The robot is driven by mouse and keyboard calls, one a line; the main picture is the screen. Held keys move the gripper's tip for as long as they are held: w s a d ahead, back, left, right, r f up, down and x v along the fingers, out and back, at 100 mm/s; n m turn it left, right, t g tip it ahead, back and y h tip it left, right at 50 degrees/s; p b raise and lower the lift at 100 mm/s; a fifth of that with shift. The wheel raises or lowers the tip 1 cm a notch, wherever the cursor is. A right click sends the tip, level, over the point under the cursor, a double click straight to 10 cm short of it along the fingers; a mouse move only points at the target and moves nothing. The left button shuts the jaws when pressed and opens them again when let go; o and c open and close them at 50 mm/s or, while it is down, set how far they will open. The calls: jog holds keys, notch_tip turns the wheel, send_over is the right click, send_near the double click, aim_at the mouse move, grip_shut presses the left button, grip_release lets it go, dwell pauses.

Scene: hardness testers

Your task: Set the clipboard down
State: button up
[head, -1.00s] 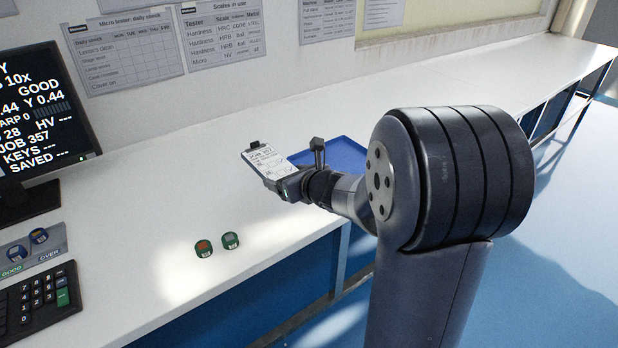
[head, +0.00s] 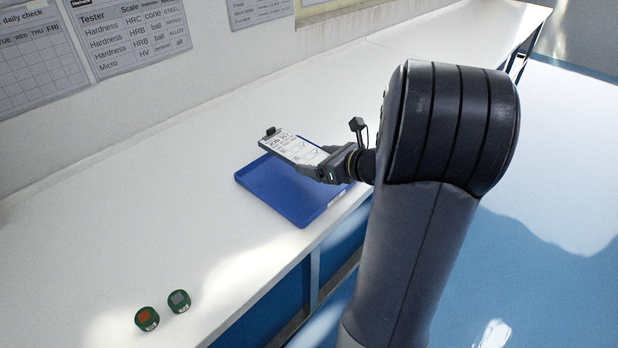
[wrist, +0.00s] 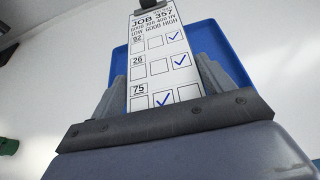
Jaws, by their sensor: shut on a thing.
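The clipboard (head: 291,148) carries a white sheet headed JOB 357 and has a dark clip at its far end. My gripper (head: 318,168) is shut on its near end and holds it above the blue tray (head: 285,200). In the wrist view the clipboard (wrist: 158,60) stands out between the two fingers, with ticked boxes on its sheet. The tray (wrist: 215,45) shows behind and below it. The gap between clipboard and tray is hard to judge.
Two green round pieces, one with an orange top (head: 147,318) and one with a grey top (head: 179,301), stand on the white bench (head: 90,240) at the front left. The bench around the tray is clear. Paper charts (head: 130,35) hang on the wall behind.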

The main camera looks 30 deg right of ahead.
aim_at(319, 189)
notch_tip(319, 189, down, 7)
jog(key=shift+b, duration=0.8)
jog(key=shift+f, duration=0.25)
jog(key=o, duration=1.1)
jog(key=shift+r, duration=0.1)
jog(key=shift+s+d+r, duration=0.1)
jog(key=shift+s+r, duration=0.05)
jog(key=shift+r, duration=0.1)
jog(key=p+v, duration=0.2)
jog(key=v, duration=0.9)
jog(key=shift+s+d+r, duration=0.1)
jog(key=shift+s+r, duration=0.05)
jog(key=shift+s, duration=0.15)
